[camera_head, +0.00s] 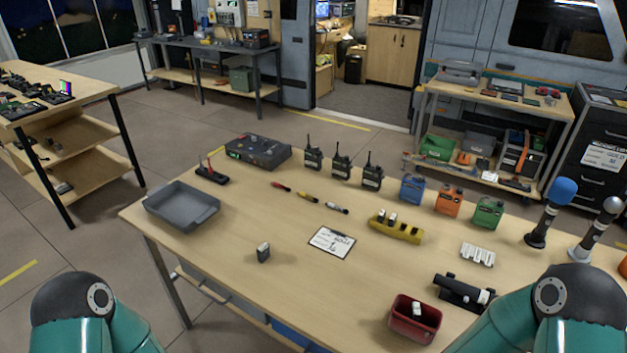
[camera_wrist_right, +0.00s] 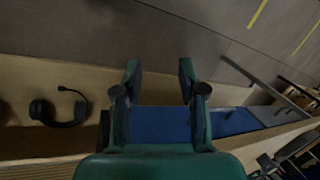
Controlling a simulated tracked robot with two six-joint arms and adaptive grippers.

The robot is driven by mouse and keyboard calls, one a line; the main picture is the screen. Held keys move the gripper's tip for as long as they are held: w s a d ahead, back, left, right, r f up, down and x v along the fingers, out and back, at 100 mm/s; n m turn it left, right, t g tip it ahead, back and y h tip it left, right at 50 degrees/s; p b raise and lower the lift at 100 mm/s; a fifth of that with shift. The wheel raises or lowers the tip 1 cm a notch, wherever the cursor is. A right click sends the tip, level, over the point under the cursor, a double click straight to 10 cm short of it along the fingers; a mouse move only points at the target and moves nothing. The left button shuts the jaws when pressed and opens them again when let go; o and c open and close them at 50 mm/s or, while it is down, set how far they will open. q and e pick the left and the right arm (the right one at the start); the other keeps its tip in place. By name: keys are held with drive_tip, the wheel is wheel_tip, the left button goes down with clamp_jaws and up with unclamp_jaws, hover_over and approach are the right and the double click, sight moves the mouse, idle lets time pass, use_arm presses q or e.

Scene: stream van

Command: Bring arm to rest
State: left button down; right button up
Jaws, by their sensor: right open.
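My right gripper (camera_wrist_right: 158,90) shows in the right wrist view with its two fingers apart and nothing between them. Beyond the fingers are a blue surface (camera_wrist_right: 160,124) and the grey floor. In the head view only the teal upper parts of my two arms show at the bottom left and bottom right corners. Both grippers are outside the head view. My left gripper shows in neither view.
The wooden table (camera_head: 290,285) holds a grey tray (camera_head: 183,204), a clipboard (camera_head: 332,242), a yellow battery holder (camera_head: 397,229), a red bin (camera_head: 415,320) and several radios. A headset (camera_wrist_right: 58,110) lies on a wooden surface in the wrist view. The table's front left is mostly clear.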

drive_tip(key=s+f+b, duration=0.4)
drive_tip(key=f+b, duration=0.3)
drive_tip(key=f, duration=0.4)
drive_tip(key=shift+a, duration=0.15)
